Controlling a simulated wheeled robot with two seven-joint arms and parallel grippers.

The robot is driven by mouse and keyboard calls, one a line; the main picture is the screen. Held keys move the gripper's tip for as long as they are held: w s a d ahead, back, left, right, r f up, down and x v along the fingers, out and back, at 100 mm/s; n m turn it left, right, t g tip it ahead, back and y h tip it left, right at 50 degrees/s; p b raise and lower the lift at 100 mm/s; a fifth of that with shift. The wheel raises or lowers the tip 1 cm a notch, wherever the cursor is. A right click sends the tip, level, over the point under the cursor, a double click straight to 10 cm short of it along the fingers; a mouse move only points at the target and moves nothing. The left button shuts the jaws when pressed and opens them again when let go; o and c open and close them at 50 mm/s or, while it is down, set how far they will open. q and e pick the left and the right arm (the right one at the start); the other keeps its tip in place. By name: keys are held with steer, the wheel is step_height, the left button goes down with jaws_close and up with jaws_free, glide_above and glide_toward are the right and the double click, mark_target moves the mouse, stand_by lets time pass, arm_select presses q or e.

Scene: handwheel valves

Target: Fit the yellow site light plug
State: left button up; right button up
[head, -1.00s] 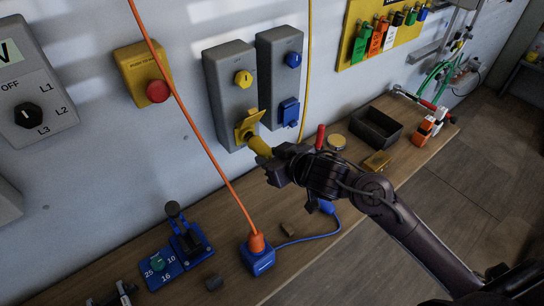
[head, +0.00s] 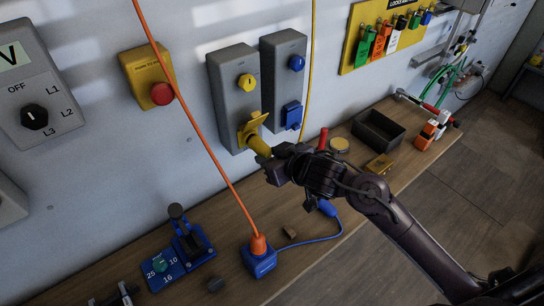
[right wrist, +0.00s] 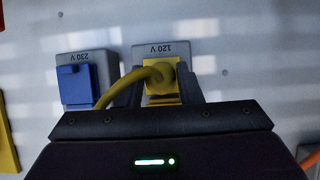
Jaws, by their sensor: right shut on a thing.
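The yellow plug (head: 258,147) is at the yellow socket (head: 250,126) on the lower part of the left grey box (head: 231,95). The socket's yellow flap is raised. My right gripper (head: 275,160) is shut on the plug from the front right. In the right wrist view the plug (right wrist: 160,74) is between the fingers, in front of the 120 V box (right wrist: 178,52), its yellow cable curving left. The plug's nose meets the socket; how deep it sits is hidden. My left gripper is not in view.
The right grey box has a blue socket (head: 291,115), labelled 230 V in the wrist view. An orange cable (head: 196,128) runs down to a blue block (head: 259,259). A black tray (head: 378,130) and loose items lie on the wooden bench.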

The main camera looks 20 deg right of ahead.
steer(key=shift+w+a, duration=0.2)
steer(key=shift+w, duration=0.2)
steer(key=o, duration=1.1)
steer(key=shift+c, duration=0.2)
steer(key=shift+s, duration=0.1)
steer(key=v, duration=0.7)
steer(key=shift+s+r, duration=0.2)
steer(key=shift+s, duration=0.1)
steer(key=shift+d, duration=0.15)
